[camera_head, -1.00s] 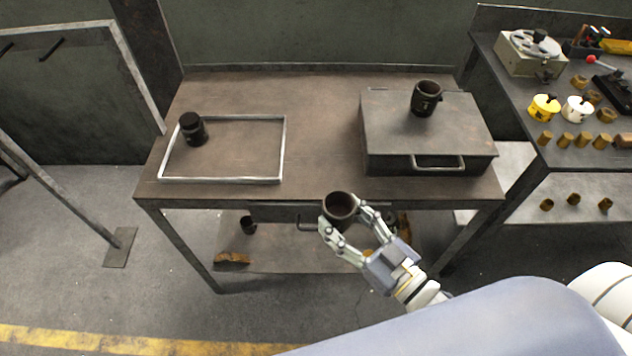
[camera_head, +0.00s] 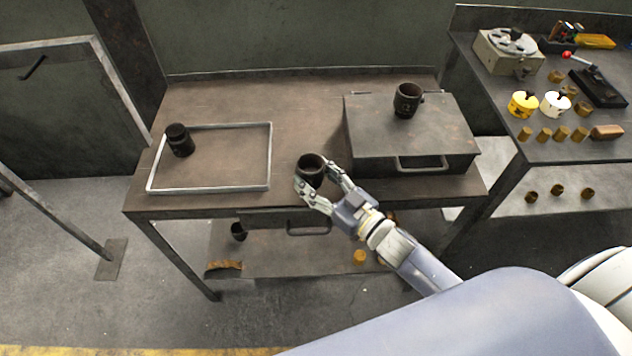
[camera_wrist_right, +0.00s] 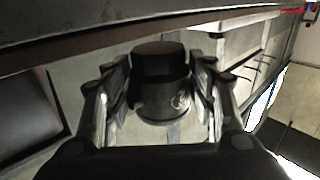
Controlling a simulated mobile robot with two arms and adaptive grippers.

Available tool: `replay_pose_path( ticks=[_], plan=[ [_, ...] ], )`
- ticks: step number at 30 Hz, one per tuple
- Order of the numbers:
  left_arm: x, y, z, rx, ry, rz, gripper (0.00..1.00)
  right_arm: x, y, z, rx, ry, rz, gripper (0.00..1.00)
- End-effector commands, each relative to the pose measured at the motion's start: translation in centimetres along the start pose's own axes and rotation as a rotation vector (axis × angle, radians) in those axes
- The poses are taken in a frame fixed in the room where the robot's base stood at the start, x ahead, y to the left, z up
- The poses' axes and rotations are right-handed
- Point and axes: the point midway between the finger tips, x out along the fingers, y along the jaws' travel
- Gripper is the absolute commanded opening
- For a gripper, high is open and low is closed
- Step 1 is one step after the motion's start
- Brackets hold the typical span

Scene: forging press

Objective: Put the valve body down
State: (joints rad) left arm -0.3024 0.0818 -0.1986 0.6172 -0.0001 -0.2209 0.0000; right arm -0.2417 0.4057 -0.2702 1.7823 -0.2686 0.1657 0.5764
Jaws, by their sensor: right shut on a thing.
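My right gripper (camera_head: 322,186) is shut on a dark, cup-like valve body (camera_head: 311,168) near the front edge of the table (camera_head: 300,120). The valve body is roughly upright, its open top facing up. Whether it touches the table cannot be told. In the right wrist view the dark valve body (camera_wrist_right: 160,85) sits between the two fingers (camera_wrist_right: 160,100). A similar dark part (camera_head: 179,140) stands in the light-rimmed frame (camera_head: 270,160) on the table's left. Another (camera_head: 407,100) stands on the grey metal box (camera_head: 415,135) at right. My left gripper is not in view.
The box has a front handle (camera_head: 421,163). A shelf below (camera_head: 290,262) holds a few small parts. A second bench (camera_head: 580,150) at right carries several brass parts, two pots and a reel device (camera_head: 510,45).

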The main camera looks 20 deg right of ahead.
Motion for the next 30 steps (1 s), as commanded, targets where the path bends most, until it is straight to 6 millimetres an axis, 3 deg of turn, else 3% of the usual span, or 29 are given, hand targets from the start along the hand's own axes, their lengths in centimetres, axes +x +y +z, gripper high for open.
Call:
replay_pose_path(
  ticks=[4, 17, 18, 20, 30],
  plan=[
    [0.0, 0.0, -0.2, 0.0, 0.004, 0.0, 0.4, 0.0, 0.0, 1.5, 0.0, 0.003, 0.001, 0.29],
    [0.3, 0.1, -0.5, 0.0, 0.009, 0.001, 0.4, 0.0, 0.0, 2.2, -0.001, 0.004, -0.001, 0.29],
    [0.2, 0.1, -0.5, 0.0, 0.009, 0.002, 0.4, -0.1, 0.0, 2.2, -0.001, 0.001, 0.0, 0.61],
    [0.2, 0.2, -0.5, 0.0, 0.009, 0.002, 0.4, -0.1, 0.0, 2.2, -0.001, 0.0, 0.0, 0.72],
    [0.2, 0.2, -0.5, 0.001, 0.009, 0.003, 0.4, -0.1, 0.0, 2.1, -0.001, 0.0, 0.0, 0.72]
  ],
)
